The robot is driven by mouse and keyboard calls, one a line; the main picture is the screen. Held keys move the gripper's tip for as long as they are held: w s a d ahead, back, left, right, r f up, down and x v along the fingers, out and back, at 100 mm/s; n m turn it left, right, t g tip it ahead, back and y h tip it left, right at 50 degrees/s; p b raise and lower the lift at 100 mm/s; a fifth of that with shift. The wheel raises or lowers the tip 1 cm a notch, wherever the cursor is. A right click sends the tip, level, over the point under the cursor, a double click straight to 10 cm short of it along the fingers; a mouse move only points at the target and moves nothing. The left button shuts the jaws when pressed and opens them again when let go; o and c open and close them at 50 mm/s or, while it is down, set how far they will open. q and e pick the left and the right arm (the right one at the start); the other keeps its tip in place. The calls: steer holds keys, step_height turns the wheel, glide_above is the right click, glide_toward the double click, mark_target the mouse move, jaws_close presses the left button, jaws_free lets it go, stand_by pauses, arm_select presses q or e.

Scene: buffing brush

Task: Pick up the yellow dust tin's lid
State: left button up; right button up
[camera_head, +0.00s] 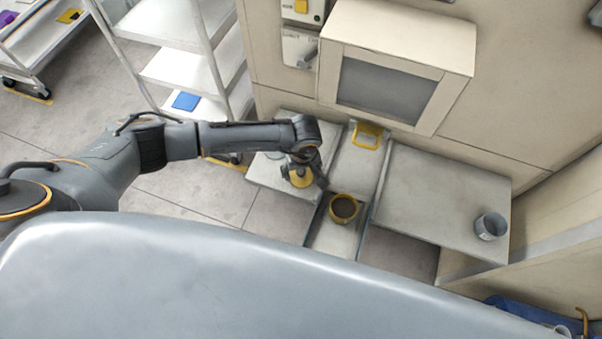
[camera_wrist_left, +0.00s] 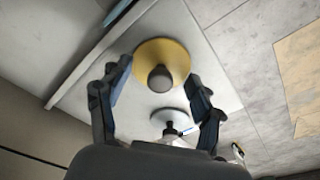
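The yellow lid (camera_head: 300,178), a round disc with a dark knob, is on the left grey shelf. It shows large in the left wrist view (camera_wrist_left: 175,55), with its knob facing the camera. My left gripper (camera_head: 312,172) is over the lid and partly hides it. In the left wrist view its two fingers (camera_wrist_left: 157,92) are spread apart, with the lid seen between and beyond them and nothing gripped. The yellow-rimmed tin (camera_head: 343,208) stands open, with a dark inside, in the middle channel right of the lid. My right gripper is not in view.
A pale round thing (camera_wrist_left: 171,121) lies near the lid. A yellow frame-like part (camera_head: 368,135) is at the channel's back. A grey cup (camera_head: 490,226) stands on the right shelf (camera_head: 435,195), otherwise clear. A boxy housing (camera_head: 395,60) overhangs behind. White racks (camera_head: 185,65) stand at the left.

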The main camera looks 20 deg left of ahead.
arm_select(q)
steer(key=shift+s, duration=0.1)
steer(key=c, duration=1.1)
steer(key=shift+o, duration=0.2)
steer(key=shift+f, duration=0.1)
